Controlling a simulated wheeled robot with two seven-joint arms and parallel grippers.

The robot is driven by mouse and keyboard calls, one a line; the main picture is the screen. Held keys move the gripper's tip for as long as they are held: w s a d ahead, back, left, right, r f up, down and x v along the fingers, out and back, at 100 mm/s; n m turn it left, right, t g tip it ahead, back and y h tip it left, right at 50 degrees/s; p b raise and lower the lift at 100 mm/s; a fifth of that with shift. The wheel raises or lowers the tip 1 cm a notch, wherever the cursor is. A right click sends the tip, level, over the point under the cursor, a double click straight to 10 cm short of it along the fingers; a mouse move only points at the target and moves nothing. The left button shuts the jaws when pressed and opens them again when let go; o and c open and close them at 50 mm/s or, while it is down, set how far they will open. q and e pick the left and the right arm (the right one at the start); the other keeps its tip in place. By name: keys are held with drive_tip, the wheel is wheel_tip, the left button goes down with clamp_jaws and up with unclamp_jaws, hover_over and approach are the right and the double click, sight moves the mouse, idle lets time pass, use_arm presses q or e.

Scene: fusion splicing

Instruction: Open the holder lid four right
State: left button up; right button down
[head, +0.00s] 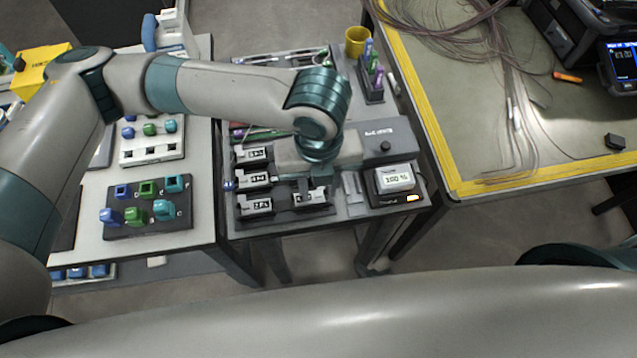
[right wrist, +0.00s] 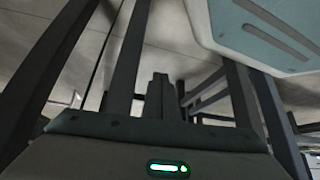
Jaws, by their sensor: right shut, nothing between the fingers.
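Several dark fibre holders with white labelled lids sit on the grey work table: one at the back (head: 254,154), one in the middle (head: 254,179), one at the front left (head: 255,206) and one at the front right (head: 306,199). Their labels are too small to read surely, so I cannot tell which is four. My left gripper (head: 320,191) is low over the front right holder, at or close to its lid; its fingers are too small to judge. My right gripper (right wrist: 159,80) is shut and empty in the right wrist view, with floor and table legs beyond it.
A yellow cup (head: 356,41) and a rack of coloured pieces (head: 373,75) are behind. A dark tray of coloured clips (head: 145,217) lies on the left table.

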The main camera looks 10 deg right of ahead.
use_arm(q)
clamp_jaws()
